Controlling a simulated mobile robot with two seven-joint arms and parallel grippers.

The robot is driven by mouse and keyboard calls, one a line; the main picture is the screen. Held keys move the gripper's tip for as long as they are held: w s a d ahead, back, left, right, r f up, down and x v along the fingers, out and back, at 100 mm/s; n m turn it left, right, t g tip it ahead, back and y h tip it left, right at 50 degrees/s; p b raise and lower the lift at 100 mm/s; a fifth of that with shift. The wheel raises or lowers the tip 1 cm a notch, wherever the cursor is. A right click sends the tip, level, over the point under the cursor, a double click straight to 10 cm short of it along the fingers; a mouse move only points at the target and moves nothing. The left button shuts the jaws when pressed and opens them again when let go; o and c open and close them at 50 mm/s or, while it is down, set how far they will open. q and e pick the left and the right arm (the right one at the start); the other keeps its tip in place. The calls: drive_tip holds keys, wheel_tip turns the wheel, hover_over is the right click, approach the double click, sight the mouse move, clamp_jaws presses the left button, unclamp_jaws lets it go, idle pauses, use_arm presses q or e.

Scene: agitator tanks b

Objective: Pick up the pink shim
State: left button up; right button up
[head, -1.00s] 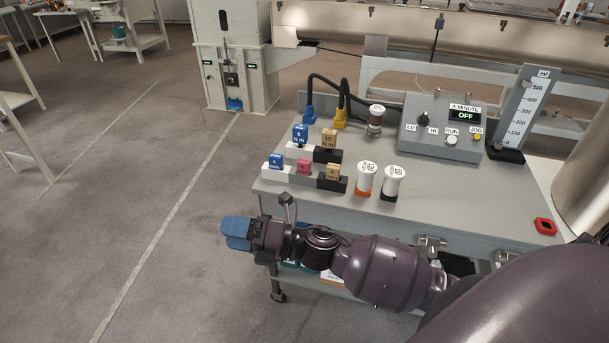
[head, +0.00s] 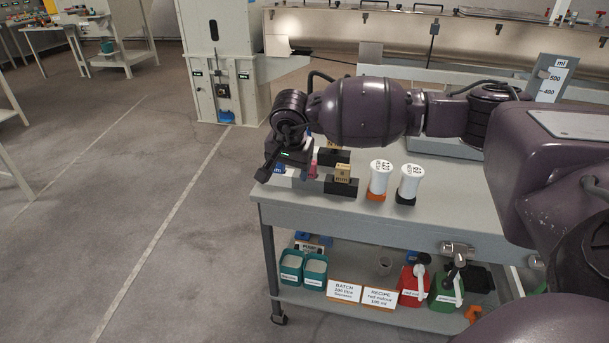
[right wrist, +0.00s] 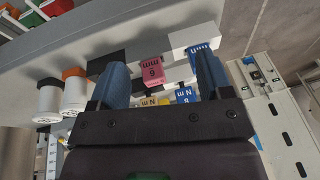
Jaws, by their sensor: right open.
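The pink shim (head: 312,171) stands in its holder in the front row on the grey table, partly hidden by my right gripper (head: 290,162). In the right wrist view, the pink shim (right wrist: 151,73) shows a "6 mm" label, upside down. It appears between the two blue fingers of my right gripper (right wrist: 162,70), which are open and wide apart. Nothing is held. I cannot tell whether the fingers reach down beside the shim or are still above it. My left gripper is not in view.
A tan shim (head: 343,173) in a black holder stands just right of the pink one. A blue shim (right wrist: 199,55) is on its other side. Two white-topped containers, orange-based (head: 380,178) and black-based (head: 410,182), stand further right. The table front (head: 450,215) is clear.

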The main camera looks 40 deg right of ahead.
drive_tip(key=w+d+r+h, duration=0.2)
drive_tip(key=d+r+h, duration=0.1)
drive_tip(key=d, duration=0.3)
drive_tip(key=shift+n+t, duration=0.3)
drive_tip(key=b+x, duration=0.3)
drive_tip(key=x, duration=0.7)
drive_tip(key=shift+w+d+f, duration=0.1)
drive_tip(key=shift+d+f, duration=0.05)
drive_tip(key=shift+f, duration=0.05)
drive_tip(key=shift+r, duration=0.15)
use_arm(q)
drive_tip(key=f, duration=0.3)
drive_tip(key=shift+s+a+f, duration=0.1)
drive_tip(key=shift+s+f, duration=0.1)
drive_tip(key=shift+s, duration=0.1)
use_arm(e)
drive_tip(key=shift+c, duration=0.4)
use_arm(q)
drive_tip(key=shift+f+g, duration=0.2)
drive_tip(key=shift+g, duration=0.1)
use_arm(e)
drive_tip(key=c, duration=0.9)
